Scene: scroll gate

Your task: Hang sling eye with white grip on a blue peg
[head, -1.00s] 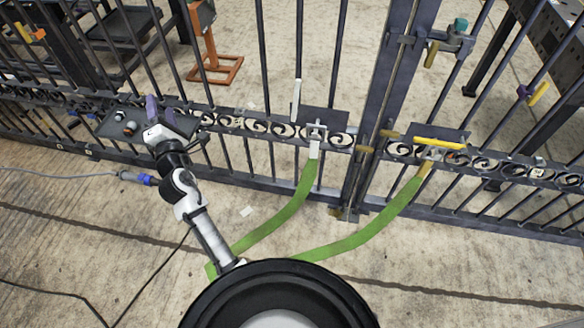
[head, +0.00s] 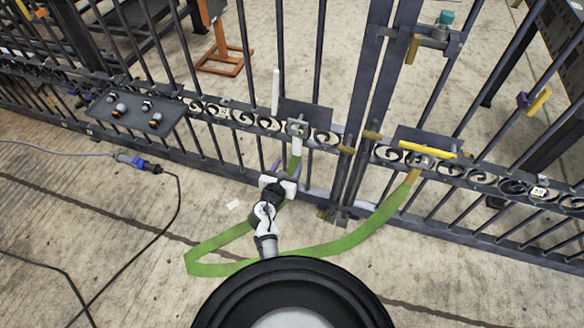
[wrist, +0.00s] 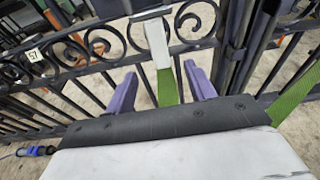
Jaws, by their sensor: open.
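The green sling (head: 335,245) droops in a loop across the floor in front of the gate. Its end with the white grip (head: 296,144) is up at a bracket on a dark plate left of the gate post. Its other end, with a yellow grip (head: 413,174), is at the right plate. My gripper (head: 287,172) is open, just below and in front of the white grip. In the wrist view, the white grip (wrist: 160,45) and green strap (wrist: 168,88) lie between and beyond the purple fingers, with gaps on both sides. I cannot make out a blue peg.
The barred gate (head: 235,115) with scrollwork spans the view. A dark panel with several knobs (head: 140,115) is at left. A white upright handle (head: 275,92) and a yellow bar (head: 428,149) stand by the plates. A cable with a blue connector (head: 138,162) lies on the floor.

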